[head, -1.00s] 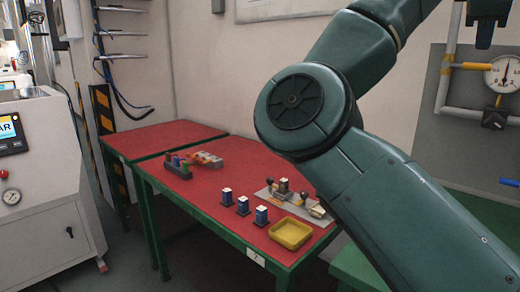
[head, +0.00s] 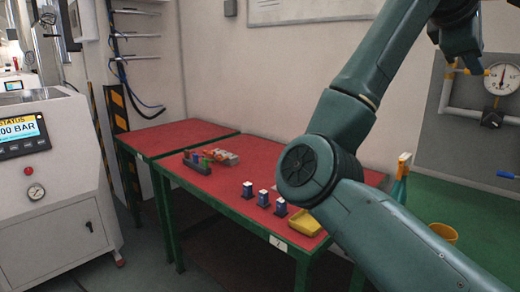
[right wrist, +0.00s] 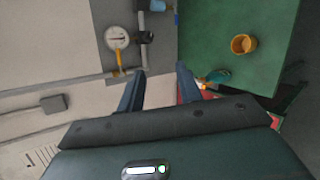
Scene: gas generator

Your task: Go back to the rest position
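My right arm crosses the right half of the head view, bent at a large dark green elbow and raised. My right gripper (head: 458,38) is at the top right, partly cut off by the frame edge. In the right wrist view its two fingers (right wrist: 160,72) stand apart with nothing between them. It is in the air, clear of the table. My left gripper does not show in either view.
A red-topped table (head: 215,200) holds several small blue and white blocks (head: 263,198), a yellow tray (head: 304,223) and a dark rack (head: 197,163). A pressure gauge (head: 500,77) is on the right wall. A yellow bucket (right wrist: 243,44) stands on a green surface. A grey machine (head: 50,190) is left.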

